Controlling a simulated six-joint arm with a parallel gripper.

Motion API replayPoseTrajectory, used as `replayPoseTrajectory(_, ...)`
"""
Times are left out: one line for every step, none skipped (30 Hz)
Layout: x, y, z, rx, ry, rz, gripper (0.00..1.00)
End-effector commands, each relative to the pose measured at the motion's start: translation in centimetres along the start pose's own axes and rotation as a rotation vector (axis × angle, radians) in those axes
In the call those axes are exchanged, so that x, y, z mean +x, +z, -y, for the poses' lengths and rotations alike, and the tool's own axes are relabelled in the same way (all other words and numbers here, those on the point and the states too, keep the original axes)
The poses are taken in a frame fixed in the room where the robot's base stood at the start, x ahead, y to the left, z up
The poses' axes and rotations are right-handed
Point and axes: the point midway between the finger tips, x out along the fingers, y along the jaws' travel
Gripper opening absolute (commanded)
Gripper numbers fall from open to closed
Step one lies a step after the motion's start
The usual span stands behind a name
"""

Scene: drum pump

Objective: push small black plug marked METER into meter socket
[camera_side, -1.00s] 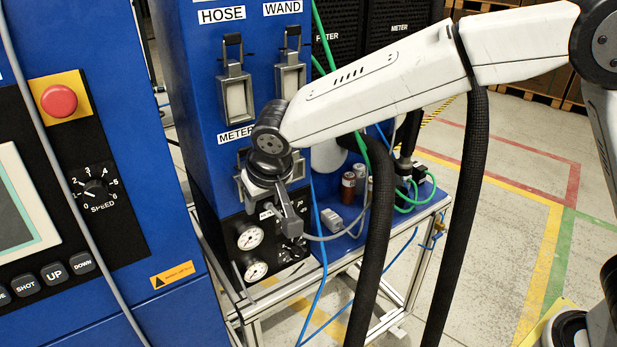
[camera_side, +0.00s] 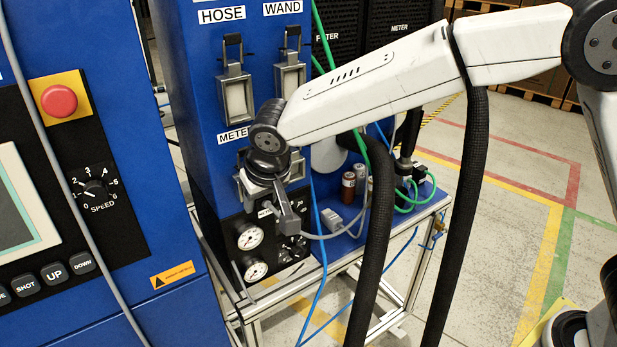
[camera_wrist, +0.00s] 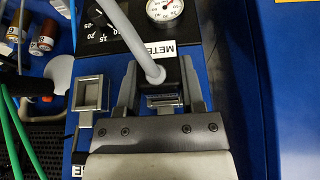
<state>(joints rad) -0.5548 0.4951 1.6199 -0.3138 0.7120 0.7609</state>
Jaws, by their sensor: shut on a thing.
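My gripper (camera_wrist: 160,92) is shut on the small black plug (camera_wrist: 172,70), which sits between the two fingers with a thick grey cable rising from it. The meter socket (camera_wrist: 163,101), a grey metal frame, shows just behind the plug between the fingers. In the side view my gripper (camera_side: 289,222) is close to the blue cabinet, below the METER label (camera_side: 234,134). My wrist covers most of the socket there, and I cannot tell whether the plug touches it.
A second grey socket frame (camera_wrist: 89,94) is left of my gripper in the wrist view. Gauges (camera_side: 250,237) and a black knob panel are close below. A blue hose (camera_side: 320,245) and the grey cable (camera_side: 335,235) hang nearby. Small bottles (camera_side: 348,188) stand on the shelf.

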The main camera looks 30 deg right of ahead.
Motion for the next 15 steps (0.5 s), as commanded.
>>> replayPoseTrajectory(0.04,-0.12,0.0,0.001,0.0,0.0,0.0)
replayPoseTrajectory(0.06,-0.17,0.0,0.001,0.0,-0.001,0.0)
replayPoseTrajectory(0.08,-0.24,0.0,0.001,0.0,-0.001,0.0)
replayPoseTrajectory(0.1,-0.29,0.01,0.0,0.0,-0.001,0.0)
replayPoseTrajectory(0.11,-0.34,0.01,0.0,0.0,-0.001,0.0)
replayPoseTrajectory(0.13,-0.39,0.01,0.0,-0.001,-0.001,0.0)
replayPoseTrajectory(0.14,-0.43,0.01,0.0,-0.001,-0.001,0.0)
replayPoseTrajectory(0.16,-0.45,0.01,0.0,-0.001,-0.001,0.0)
replayPoseTrajectory(0.17,-0.48,0.0,0.0,-0.001,-0.001,0.0)
replayPoseTrajectory(0.17,-0.49,0.0,0.0,-0.001,-0.001,0.0)
replayPoseTrajectory(0.17,-0.5,0.0,0.0,0.0,-0.001,0.0)
replayPoseTrajectory(0.18,-0.51,0.0,0.0,0.0,-0.001,0.0)
replayPoseTrajectory(0.17,-0.51,0.0,0.0,0.0,-0.001,0.0)
replayPoseTrajectory(0.17,-0.52,0.0,0.0,0.0,-0.001,0.0)
replayPoseTrajectory(0.17,-0.51,0.0,0.0,0.0,-0.001,0.0)
